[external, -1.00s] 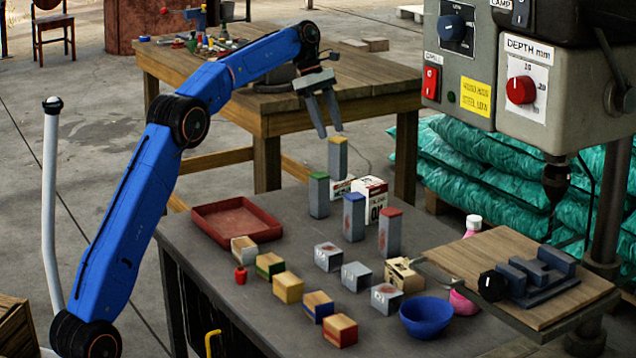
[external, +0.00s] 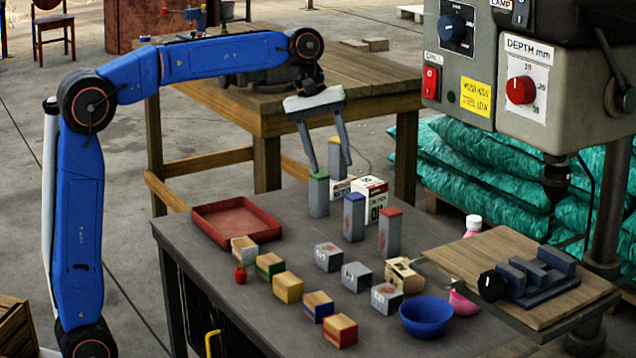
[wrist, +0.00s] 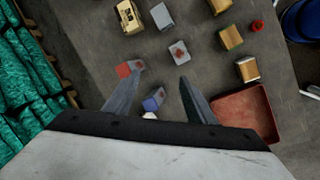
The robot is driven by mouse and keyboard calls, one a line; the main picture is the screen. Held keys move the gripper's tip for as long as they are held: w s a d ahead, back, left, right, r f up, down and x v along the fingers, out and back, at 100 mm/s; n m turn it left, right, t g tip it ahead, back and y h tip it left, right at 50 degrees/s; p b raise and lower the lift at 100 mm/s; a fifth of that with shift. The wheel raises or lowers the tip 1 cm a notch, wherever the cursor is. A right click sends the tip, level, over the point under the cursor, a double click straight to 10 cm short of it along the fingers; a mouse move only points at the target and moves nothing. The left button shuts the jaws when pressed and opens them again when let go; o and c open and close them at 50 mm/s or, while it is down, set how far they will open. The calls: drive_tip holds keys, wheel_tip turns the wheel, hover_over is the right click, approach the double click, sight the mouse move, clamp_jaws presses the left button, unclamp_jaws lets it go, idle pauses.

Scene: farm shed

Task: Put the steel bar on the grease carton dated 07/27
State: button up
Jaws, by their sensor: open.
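Several grey bars stand upright on the dark table, with a green (external: 318,197), yellow (external: 337,160), blue (external: 353,220) and red (external: 389,235) top; I cannot tell which is the task's steel bar. A white carton with a red top (external: 376,190) and another white carton (external: 342,187) stand behind them; no date is readable, so I cannot tell which is the grease carton. My gripper (external: 329,168) is open and empty, pointing down over the green- and yellow-topped bars. In the wrist view my gripper (wrist: 160,80) shows the red-topped bar (wrist: 126,70) and blue-topped bar (wrist: 153,102) near its fingers.
A red tray (external: 205,236) lies at the left. Striped wooden blocks (external: 288,287) and grey cubes (external: 356,276) stand in rows towards the front. A blue bowl (external: 427,317) and a drill press (external: 560,90) with a wooden platform (external: 450,255) are at the right.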

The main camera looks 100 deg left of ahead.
drive_tip(key=s+d+f+m, duration=0.2)
drive_tip(key=s+d+m, duration=0.15)
drive_tip(key=d, duration=0.45)
drive_tip(key=s+d+f+m, duration=0.25)
drive_tip(key=s+d, duration=0.25)
drive_tip(key=d, duration=0.3)
drive_tip(key=s+d+f+m, duration=0.2)
drive_tip(key=s+d+m, duration=0.2)
drive_tip(key=d, duration=0.4)
drive_tip(key=s+d+f+m+t, duration=0.1)
drive_tip(key=s+d+f+m, duration=0.8)
drive_tip(key=s+f, duration=0.6)
drive_tip(key=shift+s+d+y, duration=0.4)
drive_tip(key=shift+s+d, duration=0.05)
drive_tip(key=shift+d, duration=0.5)
